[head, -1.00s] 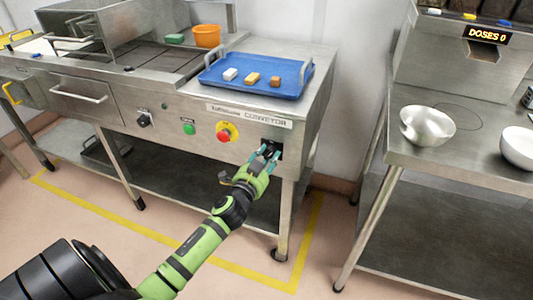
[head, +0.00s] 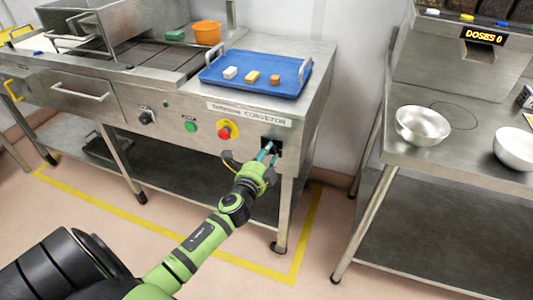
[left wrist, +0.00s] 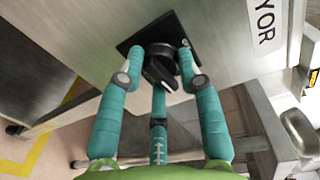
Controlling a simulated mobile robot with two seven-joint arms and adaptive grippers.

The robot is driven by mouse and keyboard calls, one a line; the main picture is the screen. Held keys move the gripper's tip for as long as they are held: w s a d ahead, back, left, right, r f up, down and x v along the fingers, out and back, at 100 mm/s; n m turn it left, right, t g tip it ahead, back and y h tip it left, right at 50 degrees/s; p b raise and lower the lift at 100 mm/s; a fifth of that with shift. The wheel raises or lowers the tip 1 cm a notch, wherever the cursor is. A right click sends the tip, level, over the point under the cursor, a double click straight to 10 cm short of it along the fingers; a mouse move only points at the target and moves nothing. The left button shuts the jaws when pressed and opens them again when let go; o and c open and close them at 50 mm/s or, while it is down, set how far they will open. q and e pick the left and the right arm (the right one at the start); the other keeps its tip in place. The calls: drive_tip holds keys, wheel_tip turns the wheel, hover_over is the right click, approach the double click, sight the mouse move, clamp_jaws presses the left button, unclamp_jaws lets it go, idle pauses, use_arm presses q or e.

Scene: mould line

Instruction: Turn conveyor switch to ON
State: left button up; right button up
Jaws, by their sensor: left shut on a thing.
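The conveyor switch is a black rotary knob (left wrist: 158,74) on a black square plate (head: 278,148), at the right end of the steel machine's front panel. My left gripper (head: 268,151) is at the switch, its teal fingers around the knob. In the left wrist view the fingers (left wrist: 160,66) are shut on the knob, which sits tilted between them. The fingers partly hide the switch in the head view, and I cannot read any ON or OFF marking. My right gripper is not in view.
Left of the switch on the panel are a red button on yellow (head: 225,133), a green button (head: 190,126) and another black knob (head: 147,117). Above is a blue tray (head: 215,82) with small blocks. A steel table (head: 440,165) with bowls stands to the right.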

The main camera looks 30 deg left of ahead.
use_arm(q)
drive_tip(key=shift+d+r+m, duration=0.1)
drive_tip(key=shift+r+m, duration=0.1)
drive_tip(key=shift+m, duration=0.4)
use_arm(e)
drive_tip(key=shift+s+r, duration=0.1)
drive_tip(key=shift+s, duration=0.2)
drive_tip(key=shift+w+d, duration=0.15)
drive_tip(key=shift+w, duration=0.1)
use_arm(q)
drive_tip(key=o, duration=1.1)
drive_tip(key=shift+w, duration=0.1)
drive_tip(key=shift+o, duration=0.2)
drive_tip(key=shift+f, duration=0.15)
drive_tip(key=v, duration=1.2)
